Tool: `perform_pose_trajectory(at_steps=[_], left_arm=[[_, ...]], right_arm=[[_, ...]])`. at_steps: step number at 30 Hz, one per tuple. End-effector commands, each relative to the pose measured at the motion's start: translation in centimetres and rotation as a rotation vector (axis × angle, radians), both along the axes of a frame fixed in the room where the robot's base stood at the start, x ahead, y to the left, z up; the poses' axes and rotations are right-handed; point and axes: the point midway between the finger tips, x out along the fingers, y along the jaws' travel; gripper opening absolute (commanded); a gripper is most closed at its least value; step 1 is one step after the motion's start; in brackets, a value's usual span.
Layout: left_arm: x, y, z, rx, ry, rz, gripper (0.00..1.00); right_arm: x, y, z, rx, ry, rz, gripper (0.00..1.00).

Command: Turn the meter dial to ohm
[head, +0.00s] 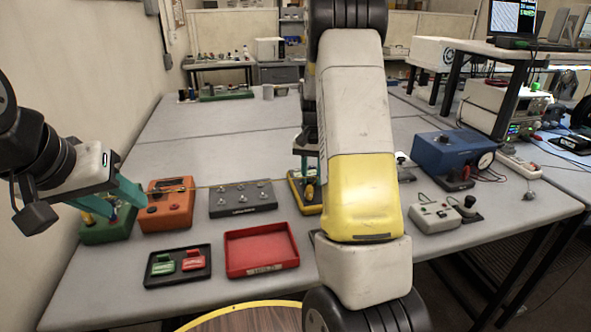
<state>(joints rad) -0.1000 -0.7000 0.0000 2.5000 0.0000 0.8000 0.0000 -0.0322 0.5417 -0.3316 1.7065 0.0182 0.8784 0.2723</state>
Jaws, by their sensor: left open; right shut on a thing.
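A yellow-edged meter (295,197) lies on the grey bench near the middle, its right side hidden behind my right arm. My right gripper (305,172) is low over the meter, largely hidden by the arm. It is shut on a part at the meter's top, which appears to be the dial. The dial's marks and pointing direction cannot be read. My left gripper (117,209) is open and empty at the left, with its teal fingers above or in front of a green box (110,232).
An orange box (168,212), a grey switch box (243,206), a red tray (265,262) and a black tray (151,282) stand around the meter. A blue unit (440,150) is at right. The bench's far middle is clear.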

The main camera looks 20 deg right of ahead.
Motion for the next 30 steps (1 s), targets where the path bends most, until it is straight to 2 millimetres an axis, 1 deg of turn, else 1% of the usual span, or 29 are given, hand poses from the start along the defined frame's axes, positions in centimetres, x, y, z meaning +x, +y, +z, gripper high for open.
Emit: perform_pose_trajectory(at_steps=[7, 21, 22, 24, 25, 30], left_arm=[[0.00, 0.00, 0.00, 0.000, 0.000, 0.000, 0.45], [0.00, 0.00, 0.00, 0.000, 0.000, 0.000, 0.45], [0.00, 0.00, 0.00, 0.000, 0.000, 0.000, 0.45], [0.00, 0.00, 0.00, 0.000, 0.000, 0.000, 0.45], [0.00, 0.00, 0.00, 0.000, 0.000, 0.000, 0.45], [0.00, 0.00, 0.00, 0.000, 0.000, 0.000, 0.45]], right_arm=[[0.12, -0.04, 0.14, -0.001, -0.004, -0.059, 0.00], [0.14, -0.05, 0.16, -0.001, -0.005, -0.069, 0.00], [0.14, -0.05, 0.15, -0.002, -0.005, -0.069, 0.34], [0.13, -0.04, 0.13, -0.001, -0.004, -0.068, 0.48], [0.12, -0.04, 0.12, -0.001, -0.004, -0.068, 0.50], [0.07, -0.03, 0.07, 0.000, -0.002, -0.068, 0.50]])
